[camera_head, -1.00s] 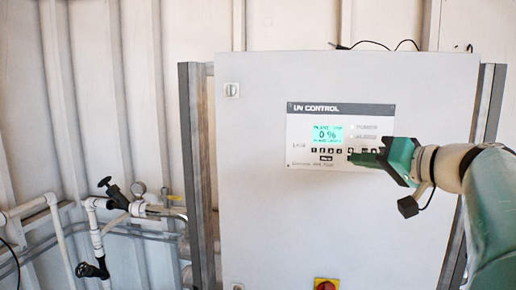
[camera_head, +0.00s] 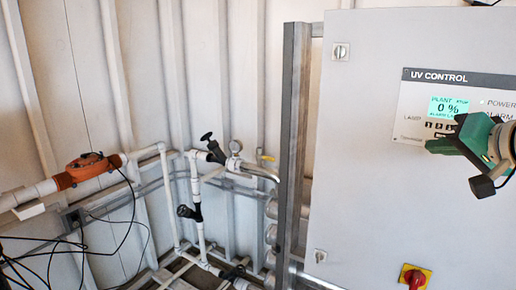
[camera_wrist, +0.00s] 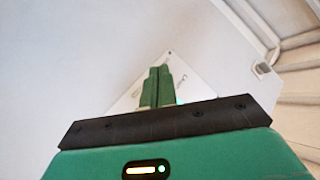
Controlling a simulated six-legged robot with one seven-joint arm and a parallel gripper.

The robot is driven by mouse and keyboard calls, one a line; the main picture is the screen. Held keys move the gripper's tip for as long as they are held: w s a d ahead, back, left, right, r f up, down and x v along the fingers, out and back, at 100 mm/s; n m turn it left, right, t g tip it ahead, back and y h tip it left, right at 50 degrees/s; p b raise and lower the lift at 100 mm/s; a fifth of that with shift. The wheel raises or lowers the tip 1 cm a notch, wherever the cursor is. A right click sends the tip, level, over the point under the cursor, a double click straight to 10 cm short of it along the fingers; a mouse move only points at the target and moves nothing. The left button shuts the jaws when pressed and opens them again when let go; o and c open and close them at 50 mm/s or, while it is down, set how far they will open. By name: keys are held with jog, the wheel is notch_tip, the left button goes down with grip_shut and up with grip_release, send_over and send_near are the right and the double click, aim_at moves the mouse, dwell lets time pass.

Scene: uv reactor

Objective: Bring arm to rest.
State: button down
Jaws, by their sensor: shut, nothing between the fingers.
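My gripper (camera_head: 442,140) shows at the right of the head view, green, with part of my arm at the picture's edge. It is in front of the UV control panel (camera_head: 412,118) and covers part of its buttons; I cannot tell how far it is from the panel. In the wrist view the two green fingers (camera_wrist: 157,86) are together with nothing between them. Behind them a corner of the panel (camera_wrist: 178,68) and the cabinet's pale face (camera_wrist: 80,60) show. The panel's screen (camera_head: 448,107) reads 0 %.
The grey cabinet (camera_head: 370,200) carries a red and yellow switch (camera_head: 414,277) low down. A metal post (camera_head: 292,150) stands at its left side. Black cables hang there.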

jog(key=s+a+f+n+g, duration=0.2)
jog(key=a+f+g, duration=0.2)
jog(key=a+f, duration=0.8)
jog(key=s+a+f+n+g+h, duration=0.1)
jog(key=s+a+f+n+g, duration=0.1)
jog(key=s+a+f, duration=0.3)
jog(key=s+a+f+n+g+h, duration=0.1)
jog(key=s+a+f, duration=0.4)
jog(key=f, duration=0.6)
jog(key=shift+s+f+n+g, duration=0.25)
jog(key=shift+s+n+g, duration=0.2)
jog(key=shift+s, duration=0.6)
